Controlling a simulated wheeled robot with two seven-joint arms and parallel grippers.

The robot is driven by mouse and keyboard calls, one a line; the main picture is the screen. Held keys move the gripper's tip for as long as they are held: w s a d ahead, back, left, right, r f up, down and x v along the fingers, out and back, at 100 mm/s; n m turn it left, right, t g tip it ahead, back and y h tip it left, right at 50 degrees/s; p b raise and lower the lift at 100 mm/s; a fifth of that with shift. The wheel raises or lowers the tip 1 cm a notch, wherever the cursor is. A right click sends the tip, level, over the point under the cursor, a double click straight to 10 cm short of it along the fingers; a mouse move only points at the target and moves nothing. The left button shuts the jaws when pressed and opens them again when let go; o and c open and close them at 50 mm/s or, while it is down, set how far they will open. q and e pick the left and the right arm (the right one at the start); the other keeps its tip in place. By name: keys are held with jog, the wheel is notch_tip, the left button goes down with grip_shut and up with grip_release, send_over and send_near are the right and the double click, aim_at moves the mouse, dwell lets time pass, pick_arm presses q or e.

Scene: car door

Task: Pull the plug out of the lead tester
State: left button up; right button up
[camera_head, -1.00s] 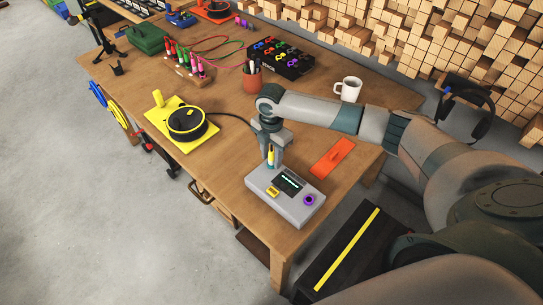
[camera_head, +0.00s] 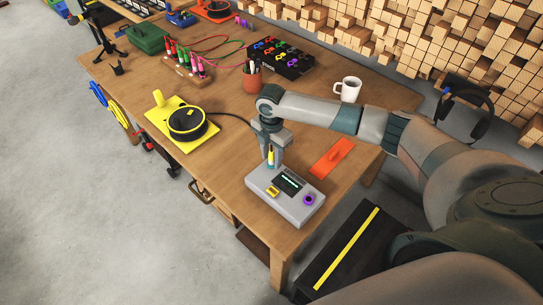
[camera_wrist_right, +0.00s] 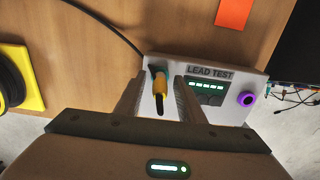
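The lead tester (camera_head: 295,208) is a pale grey box at the near right edge of the workbench. It carries a dark screen with lit green bars, a yellow label and a purple socket (camera_head: 309,199). Its "LEAD TEST" lettering shows in the right wrist view (camera_wrist_right: 228,73). My right gripper (camera_head: 272,162) points down over the plug. In the right wrist view its fingers (camera_wrist_right: 161,80) stand either side of the plug, apparently with slight gaps. My left gripper is out of view.
An orange-red flat piece (camera_head: 331,158) lies right of the tester, and a white mug (camera_head: 350,89) stands behind my right arm. A yellow base with a black reel (camera_head: 186,121) sits to the left, its black cable running towards my gripper. Bare bench lies between.

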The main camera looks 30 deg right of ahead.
aim_at(271, 151)
dwell(0.3)
grip_shut()
jog(key=shift+r, duration=0.15)
jog(key=shift+r+p, duration=2.85)
jog(key=shift+p, duration=0.3)
